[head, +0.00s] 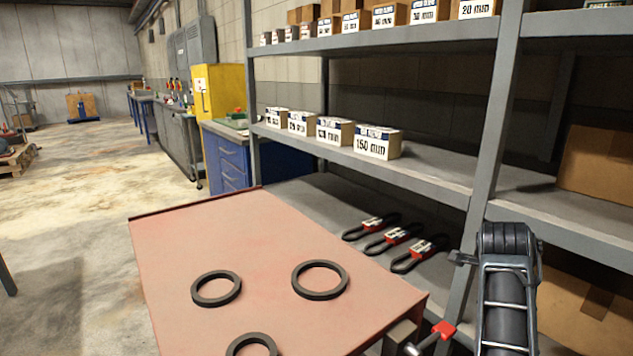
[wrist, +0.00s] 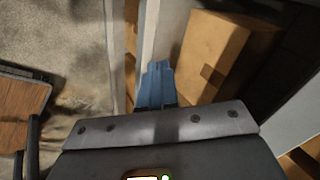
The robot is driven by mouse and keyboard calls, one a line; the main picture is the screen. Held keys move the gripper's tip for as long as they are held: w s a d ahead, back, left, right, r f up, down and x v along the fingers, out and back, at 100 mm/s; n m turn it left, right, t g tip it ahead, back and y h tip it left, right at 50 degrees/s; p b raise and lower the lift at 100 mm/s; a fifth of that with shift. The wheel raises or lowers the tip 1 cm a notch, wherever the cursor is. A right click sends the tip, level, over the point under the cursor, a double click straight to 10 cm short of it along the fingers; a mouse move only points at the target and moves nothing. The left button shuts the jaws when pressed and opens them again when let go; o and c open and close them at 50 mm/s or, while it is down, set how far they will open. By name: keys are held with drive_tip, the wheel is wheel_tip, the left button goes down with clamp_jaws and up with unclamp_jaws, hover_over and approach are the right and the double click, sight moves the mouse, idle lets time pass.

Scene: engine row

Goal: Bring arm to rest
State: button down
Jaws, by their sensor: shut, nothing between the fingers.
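My gripper (wrist: 158,70) shows in the wrist view as two blue-grey fingers pressed together, with nothing between them. It points toward a pale upright and a cardboard box, and touching or apart cannot be told. In the head view part of my arm (head: 506,285) stands at the lower right, in front of the shelving; the fingers cannot be made out there.
A reddish table (head: 265,245) carries three dark rings (head: 320,280). Grey shelving (head: 437,180) behind it holds labelled boxes (head: 377,142), several belts (head: 392,240) and a cardboard box (head: 600,165). A red-handled clamp (head: 443,331) is near my arm. Open floor lies left.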

drive_tip(key=s+d+f+n+t+h, duration=0.1)
drive_tip(key=s+d+f+n+t, duration=0.15)
drive_tip(key=s+f+n, duration=0.45)
drive_tip(key=s+d+f+n+t+h, duration=0.1)
drive_tip(key=s+f+n+t, duration=0.3)
drive_tip(key=s, duration=0.5)
drive_tip(key=s+a+n+t+y, duration=0.1)
drive_tip(key=s+a+n+y, duration=0.1)
drive_tip(key=s+a+n, duration=0.45)
drive_tip(key=s+a+n+t+y, duration=0.1)
drive_tip(key=s+a+n+y, duration=0.15)
drive_tip(key=s, duration=0.75)
drive_tip(key=s+a+r+n+t+y, duration=0.1)
drive_tip(key=s+a+r+n, duration=0.1)
drive_tip(key=s+a+r, duration=0.3)
drive_tip(key=s+a+r+n+t+y, duration=0.1)
drive_tip(key=s+a+r, duration=0.5)
drive_tip(key=s, duration=0.6)
wheel_tip(320, 180, up, 2)
drive_tip(key=shift+s+r+n+t+y, duration=0.25)
drive_tip(key=shift+s+n+t+y, duration=0.15)
drive_tip(key=shift+n, duration=0.6)
